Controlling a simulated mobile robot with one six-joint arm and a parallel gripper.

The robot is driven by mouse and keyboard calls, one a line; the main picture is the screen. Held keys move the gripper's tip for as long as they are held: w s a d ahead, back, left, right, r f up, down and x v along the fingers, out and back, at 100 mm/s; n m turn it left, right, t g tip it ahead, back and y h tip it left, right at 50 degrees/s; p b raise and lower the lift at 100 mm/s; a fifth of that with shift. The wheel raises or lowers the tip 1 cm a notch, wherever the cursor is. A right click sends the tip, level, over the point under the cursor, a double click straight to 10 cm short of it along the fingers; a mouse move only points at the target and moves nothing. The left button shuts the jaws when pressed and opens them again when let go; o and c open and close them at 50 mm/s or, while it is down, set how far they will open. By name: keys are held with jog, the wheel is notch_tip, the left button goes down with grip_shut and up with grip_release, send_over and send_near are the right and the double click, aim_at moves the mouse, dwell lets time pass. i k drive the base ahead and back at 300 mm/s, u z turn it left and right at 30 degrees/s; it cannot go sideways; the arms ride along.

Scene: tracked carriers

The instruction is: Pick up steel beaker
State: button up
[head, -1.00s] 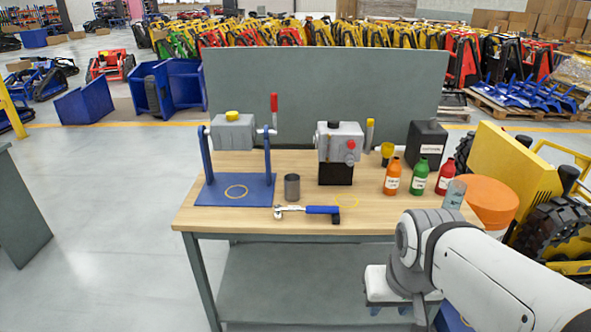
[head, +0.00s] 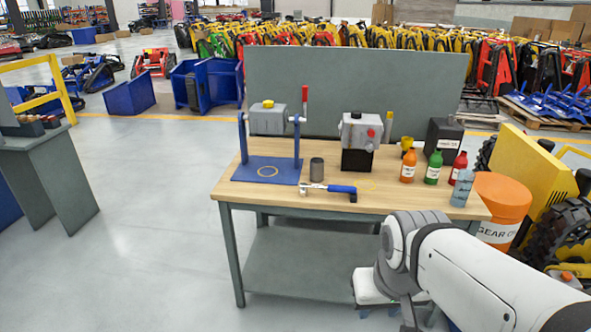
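The steel beaker (head: 317,169) is a small dark grey metal cylinder standing upright on the wooden workbench (head: 400,203). It stands just right of the blue base of a stand and behind a wrench. My arm reaches in from the lower right. Part of my gripper (head: 368,288) shows low in front of the bench, below the tabletop and well apart from the beaker. Its fingertips are not clear, so I cannot tell whether it is open or shut.
A wrench with a blue handle (head: 328,187) lies in front of the beaker. A blue stand (head: 262,173) is to its left, a grey machine (head: 359,140) to its right. Bottles, including an orange one (head: 408,165), stand further right. Open floor (head: 150,240) lies left.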

aim_at(317, 170)
jog(key=u, duration=0.2)
jog(key=k, duration=0.75)
jog(key=z, duration=0.35)
jog(key=i, duration=2.5)
jog(key=u, duration=1)
